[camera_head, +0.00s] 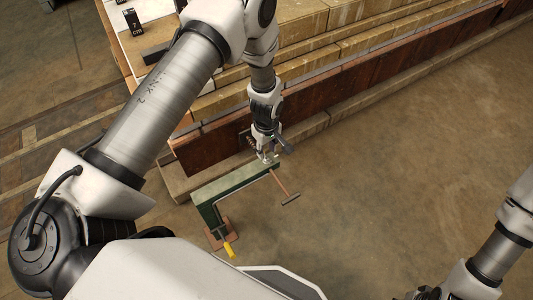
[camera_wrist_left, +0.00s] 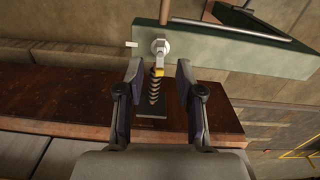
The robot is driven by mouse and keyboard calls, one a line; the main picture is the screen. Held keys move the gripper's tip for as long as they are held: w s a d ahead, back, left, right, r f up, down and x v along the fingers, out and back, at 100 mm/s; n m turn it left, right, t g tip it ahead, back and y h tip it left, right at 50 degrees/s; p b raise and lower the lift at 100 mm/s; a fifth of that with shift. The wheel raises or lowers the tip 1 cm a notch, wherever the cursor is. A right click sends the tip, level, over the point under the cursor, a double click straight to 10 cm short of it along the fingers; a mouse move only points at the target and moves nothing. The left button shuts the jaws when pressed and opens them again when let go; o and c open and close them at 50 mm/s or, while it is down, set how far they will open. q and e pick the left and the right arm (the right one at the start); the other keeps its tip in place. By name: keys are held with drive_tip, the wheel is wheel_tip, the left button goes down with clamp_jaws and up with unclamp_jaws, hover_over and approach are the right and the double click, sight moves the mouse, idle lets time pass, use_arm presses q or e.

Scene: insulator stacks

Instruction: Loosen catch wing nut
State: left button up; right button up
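A green metal bracket (camera_head: 240,183) stands at the lower end of the stacked timber. A grey metal fitting (camera_wrist_left: 160,47), probably the catch wing nut, sits on the bracket's green face in the left wrist view, with a small yellow-marked tip (camera_wrist_left: 159,70) below it. My left gripper (camera_head: 268,155) is at the bracket's upper end. In the left wrist view its fingers (camera_wrist_left: 158,72) are apart, one on each side of the yellow-marked tip, with gaps showing. My right gripper (camera_head: 428,294) is at the bottom edge, small and partly cut off.
A rod with a crossbar handle (camera_head: 284,188) sticks out from the bracket. A yellow handle (camera_head: 229,249) is at its lower end. Rust-brown panels (camera_head: 330,90) and pale blocks form a long stepped stack behind. The concrete floor (camera_head: 400,170) to the right is clear.

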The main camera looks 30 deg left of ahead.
sight(266, 156)
use_arm(q)
wheel_tip(266, 156, up, 8)
drive_tip(key=shift+r, duration=0.15)
idle(0.4)
